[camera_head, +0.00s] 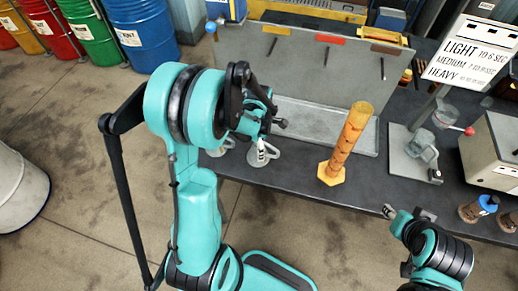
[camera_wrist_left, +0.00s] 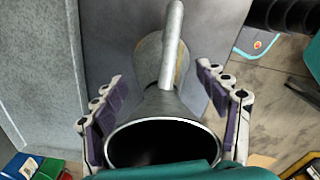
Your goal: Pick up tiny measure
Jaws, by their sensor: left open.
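A small grey metal measure (camera_head: 262,153) with a handle stands at the bench's front edge, below my left gripper (camera_head: 270,118) in the head view. Another small metal piece (camera_head: 222,148) is beside it on the left, partly hidden by my arm. In the left wrist view, a conical metal measure (camera_wrist_left: 168,103) with a wide dark mouth and a long handle lies between the parted fingers of my left gripper (camera_wrist_left: 160,88). No clear grip on it shows. My right gripper (camera_head: 408,213) is at the lower right, apart from the measures; its jaw opening is too small to judge.
A tall amber cylinder (camera_head: 350,140) on a yellow hexagonal foot stands right of the measures. A grey tray (camera_head: 310,122) and upright panel (camera_head: 300,65) are behind. A glass jug (camera_head: 422,147) and a box (camera_head: 492,150) are on the right. Drums stand at back left.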

